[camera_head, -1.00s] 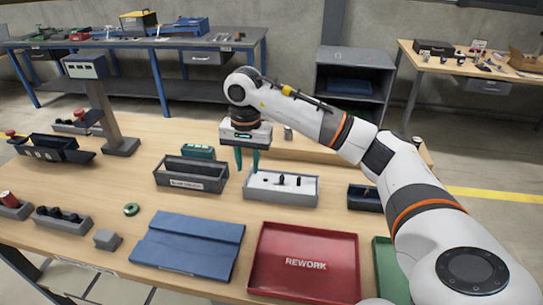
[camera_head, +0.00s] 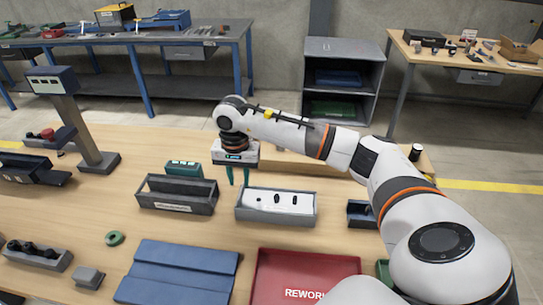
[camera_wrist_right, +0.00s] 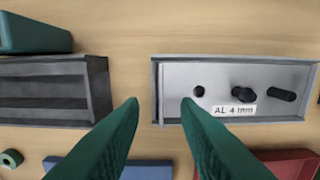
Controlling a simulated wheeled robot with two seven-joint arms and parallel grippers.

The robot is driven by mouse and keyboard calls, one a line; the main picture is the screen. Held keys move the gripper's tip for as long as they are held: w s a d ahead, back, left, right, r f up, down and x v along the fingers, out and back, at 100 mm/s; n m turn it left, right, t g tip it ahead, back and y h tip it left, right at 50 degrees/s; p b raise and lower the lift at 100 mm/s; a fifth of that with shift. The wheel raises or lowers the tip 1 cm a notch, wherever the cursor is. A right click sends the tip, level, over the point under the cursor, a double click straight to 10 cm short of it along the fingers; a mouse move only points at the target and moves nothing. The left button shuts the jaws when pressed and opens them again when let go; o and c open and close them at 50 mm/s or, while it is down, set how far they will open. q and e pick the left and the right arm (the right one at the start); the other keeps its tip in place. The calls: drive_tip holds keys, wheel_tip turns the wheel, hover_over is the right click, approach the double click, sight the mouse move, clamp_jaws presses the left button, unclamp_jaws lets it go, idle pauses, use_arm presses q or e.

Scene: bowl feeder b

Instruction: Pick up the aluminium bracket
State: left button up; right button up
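The aluminium bracket appears to be the pale grey, flat piece with dark openings (camera_wrist_right: 221,81) in a grey bin (camera_wrist_right: 157,90); a label reading "AL 4 mm" shows there. I cannot tell whether the dark shapes are holes or separate parts. The same bin (camera_head: 275,219) stands mid-table in the head view, with the pale piece (camera_head: 262,200) inside. My right gripper (camera_head: 238,176) is open and empty, pointing down, near the bin's left end. In the wrist view its green fingertips (camera_wrist_right: 160,103) are apart around the bin's left wall, seemingly above it. My left gripper is out of view.
A dark bin (camera_head: 177,206) stands just left, with a green box (camera_head: 184,169) behind it. A blue mat (camera_head: 178,271) and red REWORK tray (camera_head: 306,276) lie in front. A small dark bin (camera_head: 361,214) is right, beneath my arm. Bare tabletop separates these.

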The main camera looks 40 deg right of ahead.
sight(241, 191)
wheel_tip(241, 191, down, 4)
drive_tip(key=shift+s+r+p, duration=0.1)
drive_tip(key=shift+r+p, duration=0.1)
drive_tip(key=shift+p, duration=0.7)
drive_tip(key=shift+f, duration=0.5)
clamp_jaws()
